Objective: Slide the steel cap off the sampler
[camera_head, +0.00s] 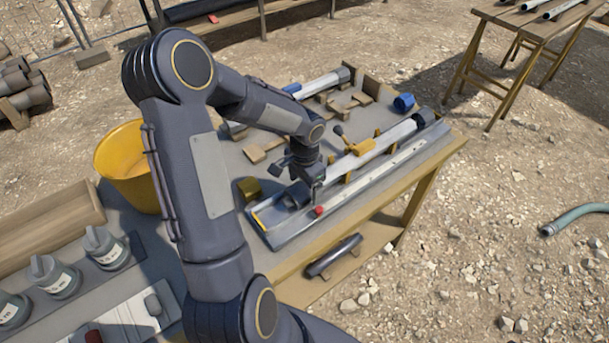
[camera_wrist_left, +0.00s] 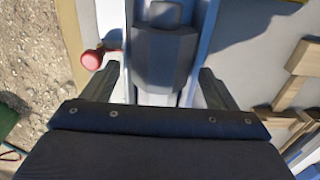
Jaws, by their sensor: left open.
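The sampler (camera_head: 375,148) is a long pale tube lying along a tray on the bench, with a dark collar at its far end. A dark grey cap (camera_head: 294,196) sits at its near end. In the left wrist view the cap (camera_wrist_left: 165,60) lies between and just beyond my fingers, on the pale tube. My left gripper (camera_head: 303,188) is over this near end; in the left wrist view its two fingers (camera_wrist_left: 158,85) are apart, one on each side of the cap, with gaps. Whether the fingers touch anything is unclear. My right gripper is not in view.
A red knob (camera_wrist_left: 92,60) is beside the left finger, also seen in the head view (camera_head: 319,211). A yellow bucket (camera_head: 128,165), lidded jars (camera_head: 104,248) and wooden blocks (camera_head: 254,154) stand on the bench. A blue cap (camera_head: 403,103) lies near the far end.

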